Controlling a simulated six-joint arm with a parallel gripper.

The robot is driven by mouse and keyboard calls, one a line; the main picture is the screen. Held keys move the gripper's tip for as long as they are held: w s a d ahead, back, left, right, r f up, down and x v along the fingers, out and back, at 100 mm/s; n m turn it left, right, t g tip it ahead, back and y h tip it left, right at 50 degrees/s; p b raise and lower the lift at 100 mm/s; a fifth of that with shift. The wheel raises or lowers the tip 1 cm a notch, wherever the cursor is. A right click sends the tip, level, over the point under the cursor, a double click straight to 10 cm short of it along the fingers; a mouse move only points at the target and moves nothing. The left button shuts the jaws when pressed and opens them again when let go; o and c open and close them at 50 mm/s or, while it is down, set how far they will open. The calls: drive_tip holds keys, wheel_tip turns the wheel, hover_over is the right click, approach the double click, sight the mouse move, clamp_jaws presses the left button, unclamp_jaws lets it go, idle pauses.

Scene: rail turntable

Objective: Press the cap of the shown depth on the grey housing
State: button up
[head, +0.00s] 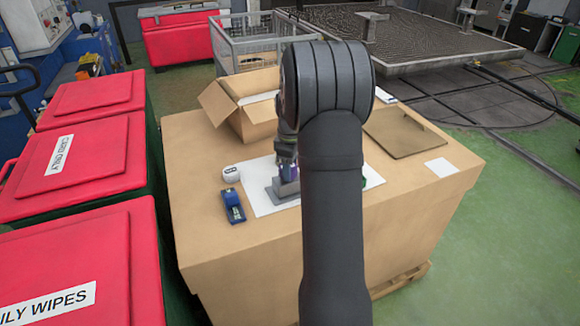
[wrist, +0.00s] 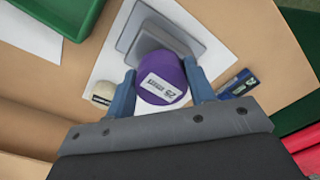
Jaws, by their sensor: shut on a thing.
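My gripper (wrist: 160,72) is shut on a purple round cap (wrist: 163,75), with a blue finger on each side of it. The cap has a white label that seems to read 25, upside down. The grey housing (wrist: 182,31) is just beyond the cap in the wrist view, partly covered by it. I cannot tell whether cap and housing touch. In the head view the grey housing (head: 281,192) stands on a white sheet (head: 258,200), below my gripper (head: 287,170). My arm hides much of the housing and sheet there.
A small white labelled object (head: 230,174) and a dark blue device (head: 233,206) stand left of the sheet. A green tray (wrist: 70,18) is at the wrist view's top left. An open carton (head: 243,105) and a brown flat piece (head: 405,138) lie further back on the cardboard-coloured worktop (head: 215,262).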

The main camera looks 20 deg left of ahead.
drive_tip(key=shift+f, duration=0.85)
idle(1.4)
drive_tip(key=o, duration=1)
wheel_tip(320, 180, up, 17)
drive_tip(key=shift+r, duration=0.2)
wheel_tip(320, 180, down, 17)
drive_tip(key=shift+f, duration=0.2)
idle(0.4)
